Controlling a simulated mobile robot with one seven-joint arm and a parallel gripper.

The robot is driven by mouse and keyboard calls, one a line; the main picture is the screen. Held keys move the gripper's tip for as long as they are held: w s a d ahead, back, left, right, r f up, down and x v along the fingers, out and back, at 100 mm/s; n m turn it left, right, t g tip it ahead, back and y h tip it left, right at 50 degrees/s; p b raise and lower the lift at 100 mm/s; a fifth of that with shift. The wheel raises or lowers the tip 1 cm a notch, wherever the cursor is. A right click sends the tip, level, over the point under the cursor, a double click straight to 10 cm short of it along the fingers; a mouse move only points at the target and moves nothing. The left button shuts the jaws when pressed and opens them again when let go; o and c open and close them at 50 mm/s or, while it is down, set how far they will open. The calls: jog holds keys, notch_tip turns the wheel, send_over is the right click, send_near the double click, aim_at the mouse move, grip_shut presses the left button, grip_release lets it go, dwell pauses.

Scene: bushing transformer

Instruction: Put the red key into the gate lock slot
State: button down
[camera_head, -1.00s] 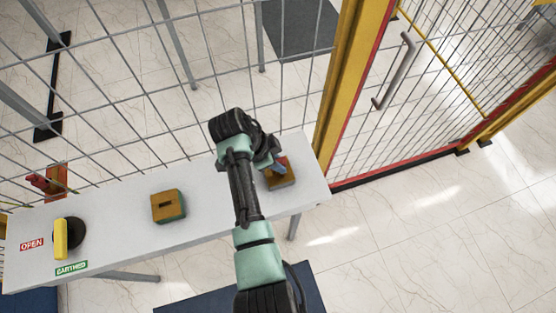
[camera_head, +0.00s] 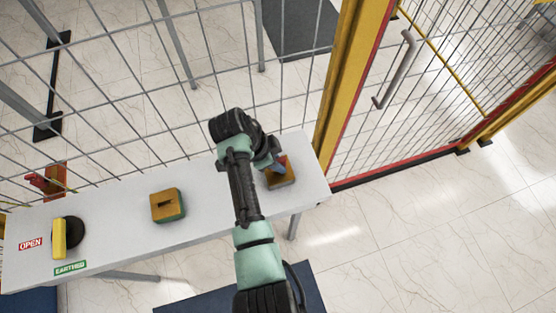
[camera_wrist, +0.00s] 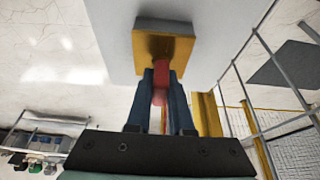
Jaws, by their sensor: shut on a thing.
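The red key (camera_wrist: 160,84) is between the two blue fingers of my gripper (camera_wrist: 163,88) in the wrist view. My gripper is shut on it. The far end of the key meets the face of a yellow-brown lock block (camera_wrist: 183,46); I cannot tell how deep it sits in the slot. In the head view my gripper (camera_head: 274,168) is at this right-hand block (camera_head: 284,181), on the right end of the white table (camera_head: 310,190). My arm partly covers the block there.
A second yellow-brown block with a dark slot (camera_head: 167,205) stands mid-table. A yellow handle on a black disc (camera_head: 62,238) is at the left, between OPEN and EARTHED labels. A mesh fence runs behind the table; a yellow post (camera_head: 345,85) and gate handle (camera_head: 396,70) are at right.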

jog(key=shift+f+b, duration=0.3)
jog(key=shift+f, duration=0.05)
jog(key=c, duration=0.7)
grip_release()
jog(key=b+v, duration=0.1)
jog(key=v, duration=1.2)
